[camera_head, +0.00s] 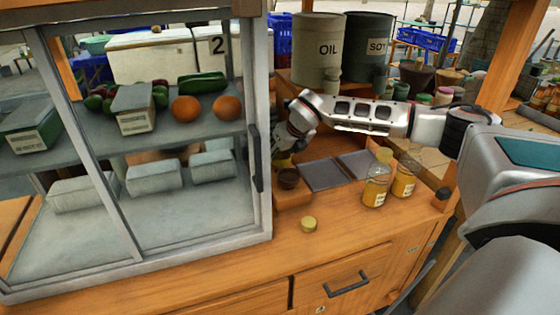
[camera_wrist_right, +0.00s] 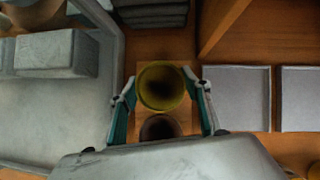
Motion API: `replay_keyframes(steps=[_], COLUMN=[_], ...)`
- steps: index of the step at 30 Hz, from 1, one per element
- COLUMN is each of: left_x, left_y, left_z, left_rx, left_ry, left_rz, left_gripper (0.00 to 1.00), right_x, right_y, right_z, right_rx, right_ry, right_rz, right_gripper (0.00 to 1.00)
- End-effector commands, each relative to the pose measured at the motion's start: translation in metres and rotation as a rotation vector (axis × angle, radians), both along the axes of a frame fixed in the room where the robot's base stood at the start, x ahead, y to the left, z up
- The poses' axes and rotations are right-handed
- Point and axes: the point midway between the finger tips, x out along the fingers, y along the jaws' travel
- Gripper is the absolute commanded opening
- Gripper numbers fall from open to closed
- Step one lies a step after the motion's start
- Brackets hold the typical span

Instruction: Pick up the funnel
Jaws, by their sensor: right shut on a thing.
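The yellow funnel (camera_wrist_right: 161,85) is between the two fingers of my right gripper (camera_wrist_right: 160,92) in the wrist view, its round dark mouth facing the camera. The gripper is shut on it. In the head view my right gripper (camera_head: 280,152) reaches in beside the glass cabinet, and only a small yellow part of the funnel (camera_head: 284,162) shows below it. The dark brown clay mortar (camera_head: 288,178) stands on a wooden block just below the funnel; part of it also shows in the wrist view (camera_wrist_right: 159,128). My left gripper is out of view.
The glass cabinet (camera_head: 262,190) stands close to the left of the gripper. Two grey plates (camera_head: 322,175) lie to the right. Glass jars (camera_head: 376,188) with yellow contents stand further right. A small yellow lid (camera_head: 308,223) lies on the front counter, which is otherwise mostly clear.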

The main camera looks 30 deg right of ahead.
Motion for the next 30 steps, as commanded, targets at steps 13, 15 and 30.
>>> replay_keyframes(steps=[13, 15, 30], left_x=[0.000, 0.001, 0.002], left_y=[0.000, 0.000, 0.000], left_z=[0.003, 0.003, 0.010], left_rx=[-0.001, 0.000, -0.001], left_ry=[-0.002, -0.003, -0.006], left_rz=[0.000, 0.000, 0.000], left_gripper=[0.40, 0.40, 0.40], right_x=[0.001, 0.001, 0.000], right_y=[0.000, 0.001, 0.001], right_z=[0.103, 0.121, 0.181], right_rx=[0.001, 0.001, 0.000], right_ry=[-0.005, -0.006, -0.001], right_rz=[0.001, 0.000, 0.001], right_gripper=[0.31, 0.31, 0.31])
